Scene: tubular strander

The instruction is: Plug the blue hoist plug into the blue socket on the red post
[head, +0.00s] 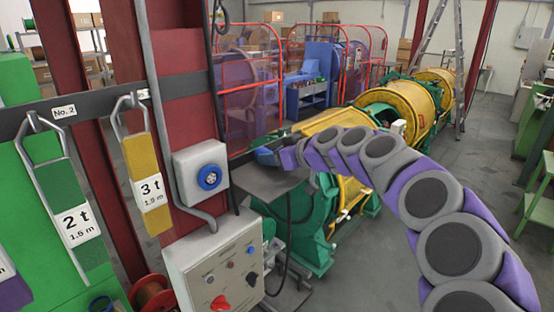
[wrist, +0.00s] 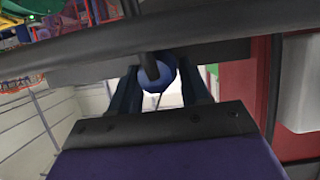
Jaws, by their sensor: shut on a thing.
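The blue socket (head: 209,178) is a round blue face on a light grey box fixed to the red post (head: 185,85). My gripper (head: 266,155) is to the right of the socket, just above a grey shelf, with a clear gap to the socket. In the wrist view my gripper (wrist: 160,85) is shut on the blue plug (wrist: 160,74), which shows as a rounded blue body between the two dark fingers. A dark cable or stem meets the plug there. The plug's front end is hidden in both views.
The grey shelf (head: 262,184) lies under my gripper. A black cable (head: 289,215) hangs beside it. A control box (head: 215,275) with a red switch is below the socket. Slings hang on a rail at left. The yellow and green strander (head: 390,105) stands behind my arm.

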